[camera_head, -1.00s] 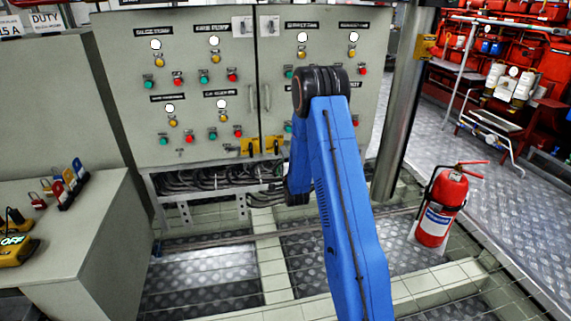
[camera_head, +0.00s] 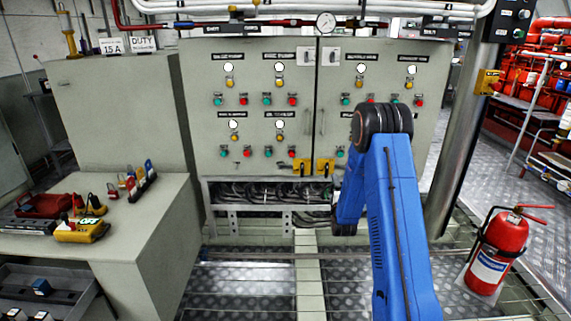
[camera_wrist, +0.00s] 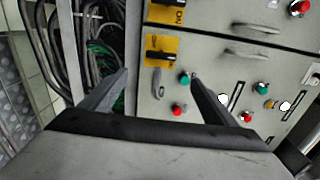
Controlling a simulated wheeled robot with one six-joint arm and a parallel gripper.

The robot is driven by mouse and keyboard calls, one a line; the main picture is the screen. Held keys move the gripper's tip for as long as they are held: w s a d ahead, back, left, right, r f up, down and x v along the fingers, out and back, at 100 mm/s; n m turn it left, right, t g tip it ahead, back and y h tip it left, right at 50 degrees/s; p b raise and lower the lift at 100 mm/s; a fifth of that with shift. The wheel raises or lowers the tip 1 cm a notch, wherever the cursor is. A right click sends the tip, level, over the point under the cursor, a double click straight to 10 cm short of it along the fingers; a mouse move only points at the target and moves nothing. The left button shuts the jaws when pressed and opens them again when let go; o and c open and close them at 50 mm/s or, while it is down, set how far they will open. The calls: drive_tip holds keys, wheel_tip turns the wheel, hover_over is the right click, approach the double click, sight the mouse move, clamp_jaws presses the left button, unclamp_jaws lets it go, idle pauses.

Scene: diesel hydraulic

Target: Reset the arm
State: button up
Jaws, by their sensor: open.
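My blue arm (camera_head: 395,230) rises from the bottom right of the head view and bends at a dark elbow joint. Its lower forearm reaches down behind it toward the cabinet. In the wrist view my gripper (camera_wrist: 158,82) is open, with its two dark fingers spread and nothing between them. It faces the grey control cabinet (camera_wrist: 215,60), which is turned sideways there. The gripper's fingers are hidden behind the arm in the head view.
The control cabinet (camera_head: 240,150) with lamps and buttons stands ahead, with cables (camera_head: 265,192) below it. A desk (camera_head: 120,225) with a yellow meter (camera_head: 82,230) and padlocks is at left. A fire extinguisher (camera_head: 494,250) stands at right, near a metal post (camera_head: 462,140).

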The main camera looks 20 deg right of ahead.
drive_tip(key=shift+r, duration=0.1)
drive_tip(key=s+a+r+n+g+y, duration=0.25)
drive_tip(key=s+a+r+n, duration=0.25)
drive_tip(key=s+a+r, duration=0.3)
drive_tip(key=s+a+r+n+g+y, duration=0.1)
drive_tip(key=s+a+r+n+g, duration=0.3)
drive_tip(key=s+r, duration=0.65)
drive_tip(key=s+a+n+g, duration=0.2)
drive_tip(key=s+a+n, duration=0.1)
drive_tip(key=s, duration=1)
drive_tip(key=s+a+r+n+g+y, duration=0.1)
drive_tip(key=s+n, duration=0.4)
drive_tip(key=s, duration=0.9)
drive_tip(key=s+a+r+n+g, duration=0.1)
drive_tip(key=s+a+n+g, duration=0.2)
drive_tip(key=s, duration=1.1)
drive_tip(key=shift+a+n, duration=0.6)
drive_tip(key=shift+a, duration=0.65)
drive_tip(key=shift+y, duration=0.25)
drive_tip(key=shift+c, duration=0.7)
